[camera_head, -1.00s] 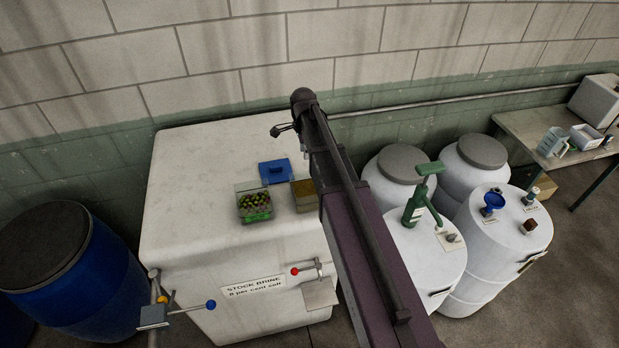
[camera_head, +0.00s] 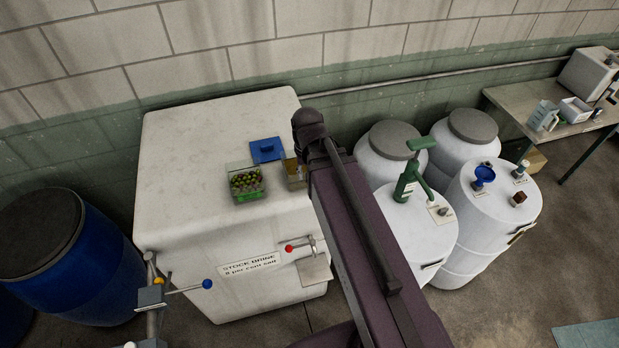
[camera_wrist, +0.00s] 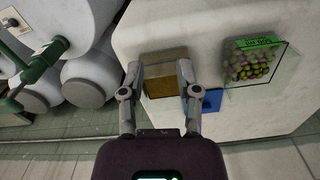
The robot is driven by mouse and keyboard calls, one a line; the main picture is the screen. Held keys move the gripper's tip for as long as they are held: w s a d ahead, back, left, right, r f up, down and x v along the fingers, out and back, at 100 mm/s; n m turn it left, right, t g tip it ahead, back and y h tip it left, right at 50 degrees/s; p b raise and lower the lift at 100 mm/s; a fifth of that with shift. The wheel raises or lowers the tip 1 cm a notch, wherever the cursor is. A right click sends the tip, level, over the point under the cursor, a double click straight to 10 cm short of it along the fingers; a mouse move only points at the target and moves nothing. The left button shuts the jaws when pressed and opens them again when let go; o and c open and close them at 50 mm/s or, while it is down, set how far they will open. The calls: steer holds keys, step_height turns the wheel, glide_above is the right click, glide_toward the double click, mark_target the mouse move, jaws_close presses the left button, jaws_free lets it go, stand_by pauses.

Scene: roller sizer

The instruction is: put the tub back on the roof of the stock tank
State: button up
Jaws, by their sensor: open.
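The stock tank (camera_head: 185,150) is the big white block labelled "STOCK BRINE". On its roof stand a clear tub of olives (camera_head: 246,183) with a green label, an open box with yellow-brown contents (camera_head: 292,166), and a blue lid-like piece (camera_head: 266,150). I cannot tell which container the task means. In the wrist view my gripper (camera_wrist: 160,68) is open, its fingers spread on either side of the yellow-brown box (camera_wrist: 165,80); contact is unclear. The olive tub (camera_wrist: 252,66) and blue piece (camera_wrist: 211,101) are to the right. My arm partly hides the box in the head view.
White drums (camera_head: 415,225), one with a green pump (camera_head: 411,175), stand right. The roof's left part is clear.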

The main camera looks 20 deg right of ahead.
steer(key=shift+s+n, duration=0.9)
steer(key=shift+s, duration=0.15)
